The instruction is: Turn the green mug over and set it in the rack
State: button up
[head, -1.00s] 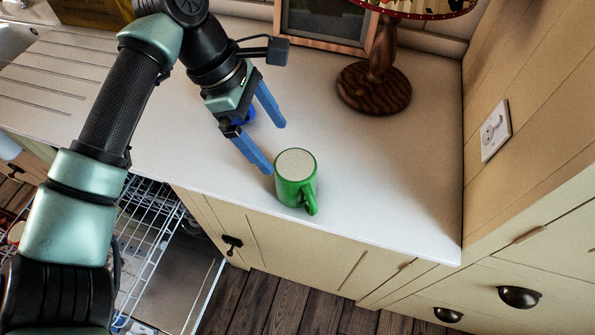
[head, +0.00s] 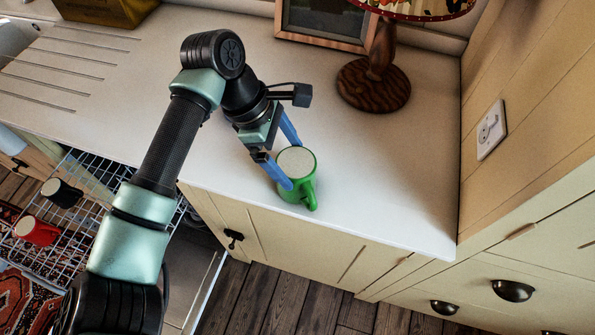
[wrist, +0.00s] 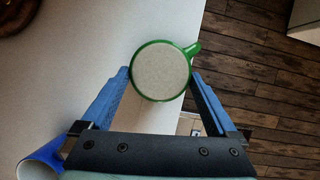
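The green mug (head: 303,188) stands on the white counter near its front edge, handle toward the edge. Its upper face is a pale, flat-looking disc within a green ring; I cannot tell for sure whether this is inside or base. In the wrist view the mug (wrist: 163,71) lies between my fingertips, handle to the upper right beside the right finger. My gripper (wrist: 160,76) is open, one finger on each side of the mug; firm contact is not visible. The white wire rack (head: 97,178) is pulled out below the counter at left, partly hidden by my arm.
A black mug (head: 62,193) and a red mug (head: 37,231) are in the rack. A blue object (wrist: 42,158) shows at the wrist view's lower left. A wooden lamp base (head: 373,85) and a framed picture (head: 325,22) stand behind. The counter right of the mug is clear.

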grip_shut()
